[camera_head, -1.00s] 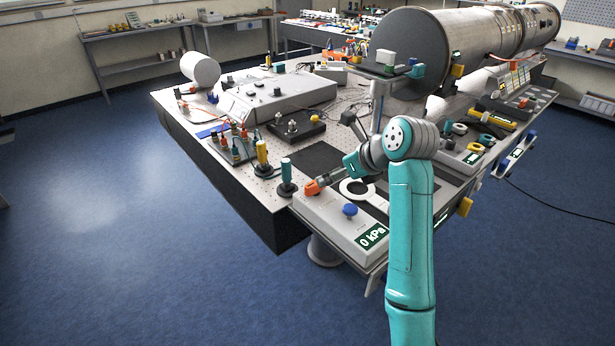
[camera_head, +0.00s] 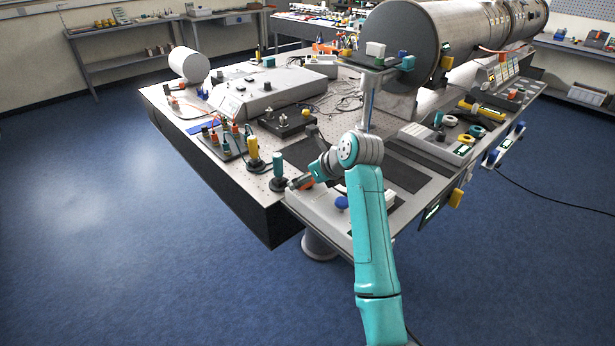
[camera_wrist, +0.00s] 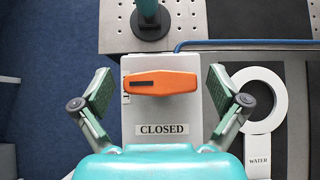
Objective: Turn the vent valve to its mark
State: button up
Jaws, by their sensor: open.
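The vent valve's orange handle (camera_wrist: 161,84) lies crosswise on a light grey panel (camera_wrist: 196,127) in the wrist view, with a black line at its left end. A label reading CLOSED (camera_wrist: 162,129) is just below it. Another label at the left is mostly hidden, with only a letter like T showing. My gripper (camera_wrist: 160,91) is open, one finger on each side of the handle, with gaps at both ends.
A teal-topped post (camera_head: 279,168) stands close behind the handle; its dark base (camera_wrist: 151,20) shows in the wrist view. A blue knob (camera_head: 342,203) is to the right on the panel. A white ring marked WATER (camera_wrist: 257,158) lies right of my gripper. A blue tube (camera_wrist: 245,44) runs behind.

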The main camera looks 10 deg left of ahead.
jog(key=c, duration=1.2)
jog(key=shift+o, duration=0.2)
jog(key=shift+n, duration=0.3)
jog(key=n+g+y, duration=0.2)
jog(key=n+g, duration=0.2)
jog(key=n, duration=0.1)
jog(key=n+g, duration=0.4)
jog(key=n, duration=0.1)
jog(key=shift+n+g, duration=0.3)
jog(key=shift+n, duration=0.1)
jog(key=shift+n+g+h, duration=0.3)
jog(key=shift+n+h, duration=0.1)
